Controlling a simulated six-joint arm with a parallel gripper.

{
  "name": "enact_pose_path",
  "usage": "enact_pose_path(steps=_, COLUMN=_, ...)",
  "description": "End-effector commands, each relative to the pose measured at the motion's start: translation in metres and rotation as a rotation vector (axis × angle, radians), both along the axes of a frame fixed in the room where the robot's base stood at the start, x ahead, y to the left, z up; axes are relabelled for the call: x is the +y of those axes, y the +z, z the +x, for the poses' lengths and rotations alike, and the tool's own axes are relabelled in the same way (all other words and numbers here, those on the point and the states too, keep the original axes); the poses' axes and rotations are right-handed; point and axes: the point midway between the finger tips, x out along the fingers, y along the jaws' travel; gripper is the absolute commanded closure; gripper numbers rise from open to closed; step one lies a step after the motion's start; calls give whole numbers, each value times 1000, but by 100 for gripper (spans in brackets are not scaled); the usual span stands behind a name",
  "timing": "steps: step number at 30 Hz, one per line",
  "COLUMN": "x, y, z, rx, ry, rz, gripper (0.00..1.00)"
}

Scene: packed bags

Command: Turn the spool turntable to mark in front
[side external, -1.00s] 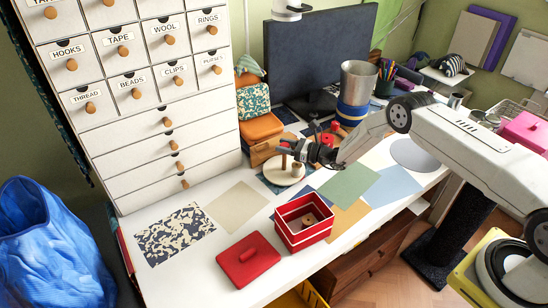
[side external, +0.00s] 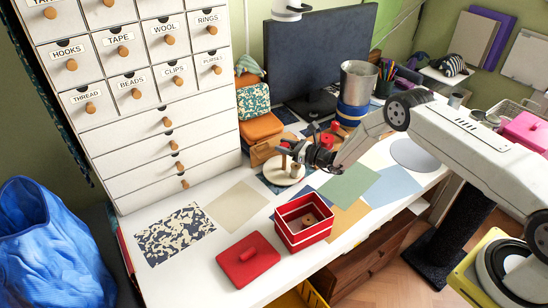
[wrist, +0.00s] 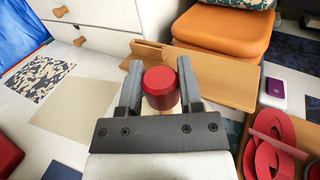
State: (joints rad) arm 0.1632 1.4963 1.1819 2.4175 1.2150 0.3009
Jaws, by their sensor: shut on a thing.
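The spool turntable (side external: 281,178) is a round cream disc on the white table, left of the arm. A small wooden spool (side external: 294,171) stands on it, and a post rises at its left side. A red knob (wrist: 160,88) sits at the top of this post. My gripper (wrist: 158,84) is shut on the red knob, with one dark finger on each side of it. I cannot make out a mark on the turntable in either view.
An open red box (side external: 303,238) and its red lid (side external: 248,260) lie in front. The white drawer cabinet (side external: 150,100) stands behind to the left. Orange cushions (wrist: 225,40) and a wooden board (wrist: 225,78) are close behind the gripper. Flat sheets cover the table to the right.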

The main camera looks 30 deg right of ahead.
Motion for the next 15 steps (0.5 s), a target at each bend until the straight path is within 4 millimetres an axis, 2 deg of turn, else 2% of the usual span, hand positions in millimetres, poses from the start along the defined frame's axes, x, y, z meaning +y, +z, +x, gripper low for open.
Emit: enact_pose_path(steps=15, x=1, y=1, z=1, rx=0, ry=-217, rz=3, gripper=100)
